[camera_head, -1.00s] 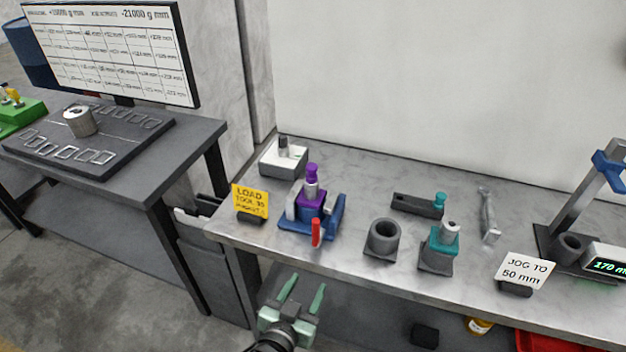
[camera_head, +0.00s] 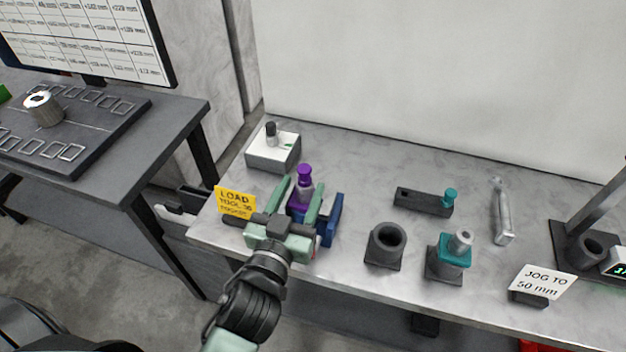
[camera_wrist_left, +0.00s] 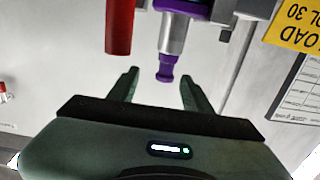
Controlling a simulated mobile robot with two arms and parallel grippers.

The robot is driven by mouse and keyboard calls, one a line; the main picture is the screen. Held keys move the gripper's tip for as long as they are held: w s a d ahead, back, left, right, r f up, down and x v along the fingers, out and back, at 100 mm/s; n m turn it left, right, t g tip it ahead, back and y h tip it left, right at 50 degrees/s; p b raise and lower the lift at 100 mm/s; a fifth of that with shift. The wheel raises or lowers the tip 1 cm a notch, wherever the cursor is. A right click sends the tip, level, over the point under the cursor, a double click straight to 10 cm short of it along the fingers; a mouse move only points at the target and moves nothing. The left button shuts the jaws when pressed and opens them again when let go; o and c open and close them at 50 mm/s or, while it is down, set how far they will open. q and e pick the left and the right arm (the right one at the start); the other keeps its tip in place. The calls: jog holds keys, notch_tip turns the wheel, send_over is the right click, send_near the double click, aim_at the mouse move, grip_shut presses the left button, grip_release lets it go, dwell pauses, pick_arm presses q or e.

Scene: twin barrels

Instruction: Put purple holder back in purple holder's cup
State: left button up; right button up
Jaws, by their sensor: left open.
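The purple holder (camera_head: 303,185) has a purple knob, a silver shaft and a purple body, and stands in a blue fixture (camera_head: 333,222). My left gripper (camera_head: 302,184) is open, with its fingers reaching over the fixture on either side of the holder in the head view. In the left wrist view, the purple knob (camera_wrist_left: 165,72) shows between the two fingertips with gaps on both sides; I see no contact. A dark grey cup (camera_head: 387,243) to the right is empty. My gripper hides the fixture's front. My right gripper is not in view.
A teal holder (camera_head: 456,248) stands in a similar cup right of the empty one. A yellow sign (camera_head: 234,202) is close left of my gripper. A red handle (camera_wrist_left: 120,27) hangs beside the holder in the wrist view. A white box (camera_head: 272,152) stands behind.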

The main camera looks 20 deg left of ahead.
aim_at(303, 176)
pick_arm(q)
jog(key=shift+w+r, duration=0.1)
jog(key=shift+w, duration=0.8)
jog(key=w, duration=0.1)
jog(key=w+p, duration=0.2)
jog(key=shift+w+a, duration=0.25)
jog(key=w, duration=0.3)
jog(key=shift+a+f+p, duration=0.1)
jog(key=shift+f+p, duration=0.15)
jog(key=shift+p, duration=0.15)
jog(key=shift+s, duration=0.1)
grip_shut()
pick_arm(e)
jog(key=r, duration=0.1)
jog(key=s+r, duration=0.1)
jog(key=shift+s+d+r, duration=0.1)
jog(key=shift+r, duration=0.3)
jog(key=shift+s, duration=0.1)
pick_arm(q)
jog(key=shift+r, duration=0.1)
